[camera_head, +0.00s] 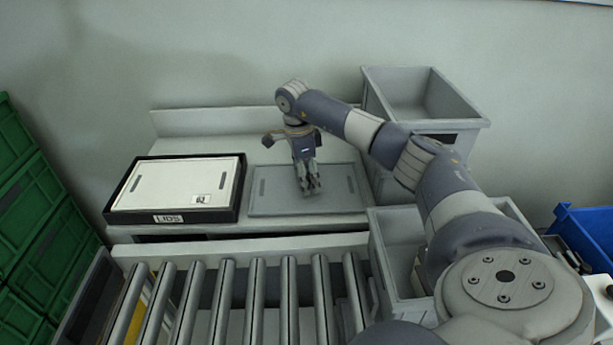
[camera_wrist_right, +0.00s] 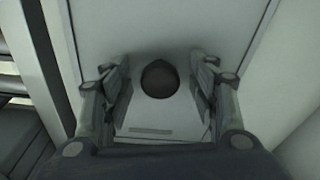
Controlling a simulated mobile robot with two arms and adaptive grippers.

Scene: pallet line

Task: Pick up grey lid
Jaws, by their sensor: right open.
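The grey lid (camera_head: 272,204) lies flat on the bench, right of the black LIDS tray. My right gripper (camera_head: 312,190) points down over the right half of the lid. It is open, and its fingers hide part of the lid. In the right wrist view, the lid's pale surface (camera_wrist_right: 110,25) fills the middle. A dark round spot (camera_wrist_right: 160,79) shows between the two spread fingers (camera_wrist_right: 160,95); I cannot tell whether it is a knob or a hole. I cannot tell whether the fingertips touch the lid. My left gripper is not in view.
A white lid (camera_head: 170,184) lies in the black LIDS tray (camera_head: 238,193). Grey crates stand at the back right (camera_head: 462,121) and front right (camera_head: 381,259). A roller conveyor (camera_head: 257,290) runs along the front. Green crates (camera_head: 30,205) stand left, a blue crate (camera_head: 590,232) right.

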